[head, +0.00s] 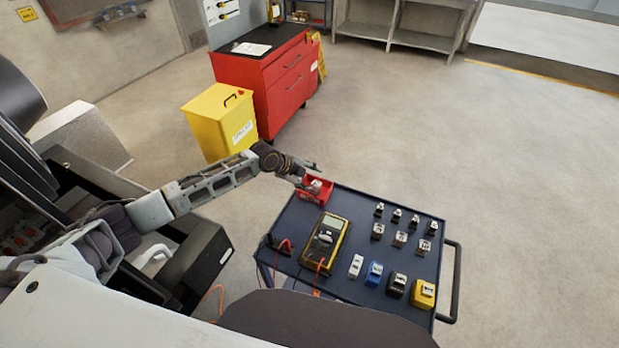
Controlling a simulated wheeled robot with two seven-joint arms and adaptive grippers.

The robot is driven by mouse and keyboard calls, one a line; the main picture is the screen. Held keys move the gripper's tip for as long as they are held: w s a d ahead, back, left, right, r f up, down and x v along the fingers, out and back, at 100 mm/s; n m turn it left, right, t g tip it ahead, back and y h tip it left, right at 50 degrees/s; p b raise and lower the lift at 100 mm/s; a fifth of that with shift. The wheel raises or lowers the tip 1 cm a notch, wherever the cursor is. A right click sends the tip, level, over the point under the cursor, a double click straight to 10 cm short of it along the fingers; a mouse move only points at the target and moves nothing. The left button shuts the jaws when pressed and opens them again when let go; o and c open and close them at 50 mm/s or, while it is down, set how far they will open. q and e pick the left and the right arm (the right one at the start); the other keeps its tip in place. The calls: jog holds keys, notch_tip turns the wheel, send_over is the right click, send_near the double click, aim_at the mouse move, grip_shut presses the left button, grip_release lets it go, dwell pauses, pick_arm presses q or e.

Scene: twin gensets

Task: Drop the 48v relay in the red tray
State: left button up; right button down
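The small red tray (318,196) sits at the far left corner of the dark blue cart top. My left gripper (312,171) is at the tray, just above its back edge; its fingers are too small to tell open from shut. A small pale block (316,184) shows at the tray, below the fingers; I cannot tell whether it rests inside or touches the gripper. Its label is unreadable, so I cannot say whether it is the 48v relay. My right gripper is not in view.
The cart (335,283) carries a yellow multimeter (324,241) with red leads, a row of white, blue, black and yellow blocks (374,274), and several small parts at right. A yellow bin (219,122) and red tool cabinet (275,84) stand behind. Floor at right is clear.

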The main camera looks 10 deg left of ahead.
pick_arm(q)
jog(key=shift+s+a, duration=0.1)
dwell(0.3)
jog(key=v, duration=0.7)
dwell(0.3)
jog(key=shift+s+r, duration=0.1)
jog(key=shift+r, duration=0.05)
jog(key=shift+s, duration=0.1)
dwell(0.5)
